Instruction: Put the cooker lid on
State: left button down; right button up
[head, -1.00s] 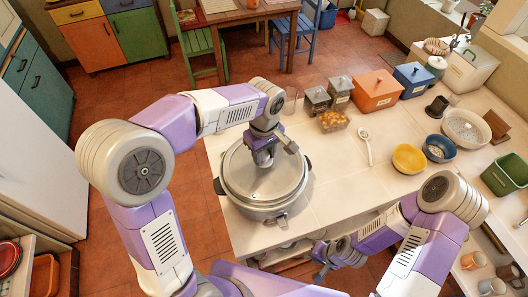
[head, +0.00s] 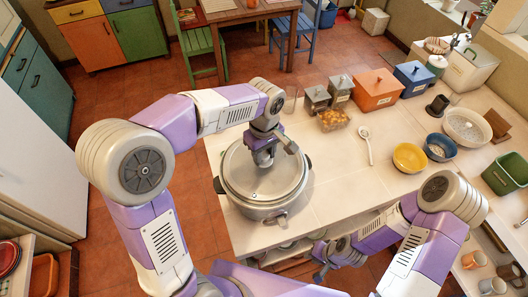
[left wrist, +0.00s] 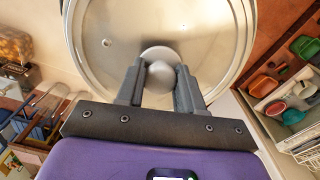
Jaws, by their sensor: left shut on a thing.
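The cooker (head: 262,208) is a large grey metal pot with dark side handles, standing on the near left part of the white counter. The round metal lid (head: 240,178) lies over its mouth and looks level; whether it is fully seated I cannot tell. My left gripper (head: 264,158) is above the lid, pointing down. In the left wrist view my left gripper (left wrist: 160,85) is shut on the lid's round knob (left wrist: 161,74), with the lid (left wrist: 105,62) filling the space beyond it. My right gripper (head: 322,262) is low, beside the counter's front edge; its fingers are too small to read.
Behind the cooker stand grey canisters (head: 316,98), an orange box (head: 376,91) and a bowl of yellow items (head: 333,120). A white spoon (head: 365,145), yellow bowl (head: 409,158) and blue bowl (head: 440,147) lie to the right. The counter just right of the cooker is clear.

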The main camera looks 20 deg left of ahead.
pick_arm(q)
jog(key=c, duration=0.6)
grip_release()
notch_tip(320, 180, up, 8)
jog(key=shift+f+p, duration=0.2)
jog(key=shift+p, duration=0.15)
dwell(0.6)
